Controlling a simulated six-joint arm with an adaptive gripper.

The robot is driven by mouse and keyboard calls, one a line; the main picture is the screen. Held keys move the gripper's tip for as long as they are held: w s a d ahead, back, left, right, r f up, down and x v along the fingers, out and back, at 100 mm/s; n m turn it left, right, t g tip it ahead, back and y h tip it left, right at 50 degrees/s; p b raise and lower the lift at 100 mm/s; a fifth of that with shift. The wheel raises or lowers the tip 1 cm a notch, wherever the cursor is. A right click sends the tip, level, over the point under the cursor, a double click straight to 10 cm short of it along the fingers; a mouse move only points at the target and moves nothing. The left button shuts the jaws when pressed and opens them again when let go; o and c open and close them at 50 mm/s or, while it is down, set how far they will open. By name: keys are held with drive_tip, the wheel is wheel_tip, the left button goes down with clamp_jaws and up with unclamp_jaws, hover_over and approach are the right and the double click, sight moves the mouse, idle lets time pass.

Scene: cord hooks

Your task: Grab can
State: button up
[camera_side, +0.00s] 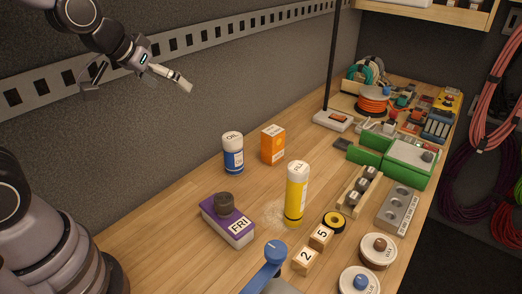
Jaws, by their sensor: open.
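Two cylinders could be the can. A white and blue can marked OIL (233,155) stands upright on the wooden table, left of an orange box. A taller yellow can (297,196) with a white top stands upright nearer the camera, to its right. My gripper (138,88) is at the upper left in front of the grey wall, well above the table and apart from both cans. Its fingers are spread open with nothing seen between them.
The orange box (273,145) is close beside the OIL can. A purple block marked FRI (228,222) with a dark knob lies in front. Numbered blocks (321,237), a tape roll (334,221) and green boxes (410,162) are to the right.

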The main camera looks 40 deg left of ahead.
sight(233, 146)
drive_tip(key=w+f+n+t+y, duration=0.2)
drive_tip(key=w+f, duration=0.8)
drive_tip(key=f, duration=0.3)
wheel_tip(233, 146, down, 10)
drive_tip(key=a+t+y, duration=0.2)
drive_tip(key=a+t, duration=0.1)
drive_tip(key=x, duration=1.3)
drive_tip(key=shift+f, duration=0.15)
drive_tip(key=c, duration=1.3)
